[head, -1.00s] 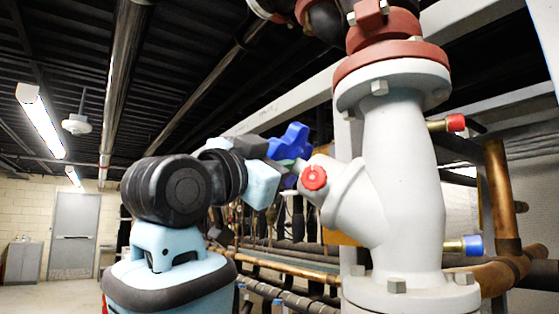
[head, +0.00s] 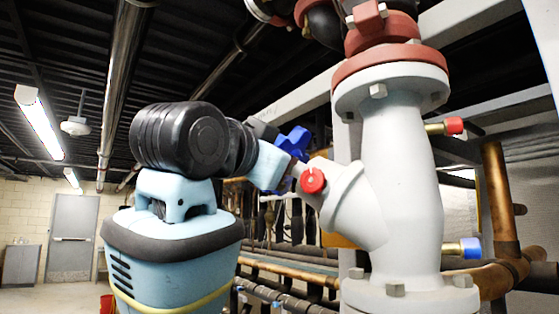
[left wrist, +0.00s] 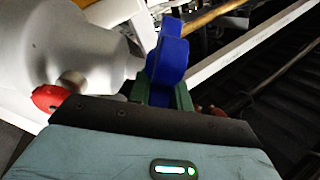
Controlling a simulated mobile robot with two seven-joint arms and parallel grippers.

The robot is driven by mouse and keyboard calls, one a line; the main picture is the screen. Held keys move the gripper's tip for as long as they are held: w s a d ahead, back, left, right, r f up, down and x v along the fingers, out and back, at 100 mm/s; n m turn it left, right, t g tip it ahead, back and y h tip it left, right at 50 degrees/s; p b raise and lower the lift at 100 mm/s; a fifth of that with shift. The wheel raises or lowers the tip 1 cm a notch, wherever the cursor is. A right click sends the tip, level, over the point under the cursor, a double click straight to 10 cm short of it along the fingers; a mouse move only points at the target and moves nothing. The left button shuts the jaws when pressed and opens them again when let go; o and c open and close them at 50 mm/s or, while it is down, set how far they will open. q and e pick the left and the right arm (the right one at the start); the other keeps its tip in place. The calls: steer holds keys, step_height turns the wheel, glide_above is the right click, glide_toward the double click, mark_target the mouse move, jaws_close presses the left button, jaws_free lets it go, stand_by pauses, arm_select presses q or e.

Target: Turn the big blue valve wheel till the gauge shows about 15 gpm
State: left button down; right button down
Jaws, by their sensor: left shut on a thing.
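The big blue valve wheel (head: 297,139) sits at the end of the angled branch of the grey valve body (head: 393,200). In the left wrist view the wheel (left wrist: 169,55) stands between the green fingers of my left gripper (left wrist: 162,94), which is shut on its rim. In the head view the fingertips of my left gripper (head: 283,165) are largely hidden beside the wheel, and part of the wheel is covered by my arm. I cannot see a gauge face or its reading in either view. My right gripper is not in view.
A small red cap (head: 313,180) sticks out of the branch close to my gripper. Red-handled (head: 453,126) and blue-handled (head: 470,248) fittings are on the body's right side. Copper pipes (head: 285,268) run behind. A grey door (head: 72,237) stands far left.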

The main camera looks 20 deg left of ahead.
arm_select(q)
steer(key=c, duration=1.3)
jaws_free()
steer(key=shift+s, duration=0.15)
steer(key=v, duration=0.7)
steer(key=shift+s+a, duration=0.15)
steer(key=shift+s, duration=0.15)
steer(key=shift+f, duration=0.1)
